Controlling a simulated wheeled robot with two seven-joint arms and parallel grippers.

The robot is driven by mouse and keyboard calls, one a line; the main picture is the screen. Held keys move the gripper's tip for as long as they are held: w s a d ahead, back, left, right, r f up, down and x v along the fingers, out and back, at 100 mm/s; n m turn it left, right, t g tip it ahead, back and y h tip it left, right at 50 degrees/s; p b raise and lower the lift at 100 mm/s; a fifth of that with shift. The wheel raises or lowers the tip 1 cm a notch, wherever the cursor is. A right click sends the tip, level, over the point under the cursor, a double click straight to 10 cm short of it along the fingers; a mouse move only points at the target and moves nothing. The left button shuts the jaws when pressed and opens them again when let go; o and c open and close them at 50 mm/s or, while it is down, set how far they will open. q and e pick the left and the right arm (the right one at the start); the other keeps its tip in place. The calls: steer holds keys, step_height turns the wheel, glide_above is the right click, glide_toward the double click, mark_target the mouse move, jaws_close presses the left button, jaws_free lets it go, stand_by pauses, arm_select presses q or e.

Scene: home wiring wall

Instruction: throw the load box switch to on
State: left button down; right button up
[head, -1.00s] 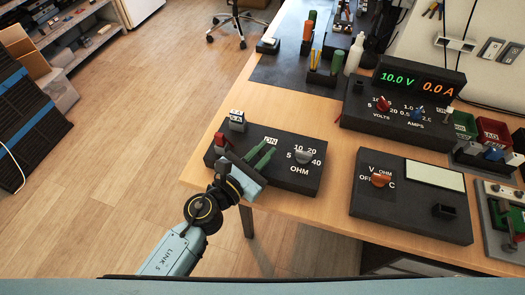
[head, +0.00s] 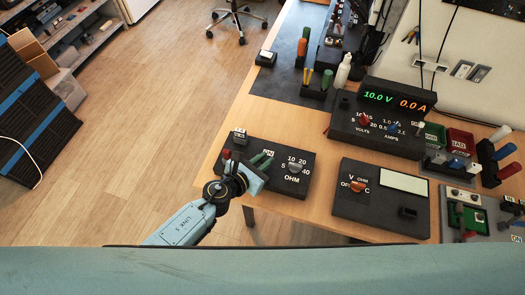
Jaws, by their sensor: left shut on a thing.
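The load box (head: 293,187) is a black box at the table's left front, with an ON label, a grey OHM knob (head: 296,167) and a red post (head: 227,153). My left gripper (head: 268,158) reaches over its left part from the front, with green fingers near the ON label. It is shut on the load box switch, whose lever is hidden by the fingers. I cannot tell the lever's position. My right gripper is not in view.
A meter box (head: 383,211) with an orange knob stands to the right. A power supply (head: 376,132) behind it reads 10.0 V and 0.0 A. A tool holder (head: 316,94) stands at the back. Bare wood lies between the load box and the power supply.

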arm_select(q)
steer(key=shift+w+d+r+n+g+y+p, duration=0.2)
steer(key=shift+g+p, duration=0.35)
steer(key=shift+p, duration=0.9)
steer(key=shift+w+d+f+n+g+y+p, duration=0.15)
steer(key=shift+g+y+p, duration=0.3)
steer(key=shift+p, duration=0.95)
steer(key=shift+w+r+n+g+y+p, duration=0.2)
steer(key=shift+g+p, duration=0.4)
steer(key=shift+p, duration=0.85)
steer(key=shift+w+f+p, duration=0.15)
steer(key=shift+p, duration=0.15)
steer(key=shift+w+d+f+g+y+p, duration=0.15)
steer(key=shift+g+y+p, duration=0.15)
steer(key=shift+g, duration=0.4)
steer(key=shift+f+g, duration=0.25)
steer(key=shift+g, duration=0.25)
steer(key=shift+w+y, duration=0.1)
steer(key=shift+y, duration=0.15)
steer(key=shift+w, duration=0.1)
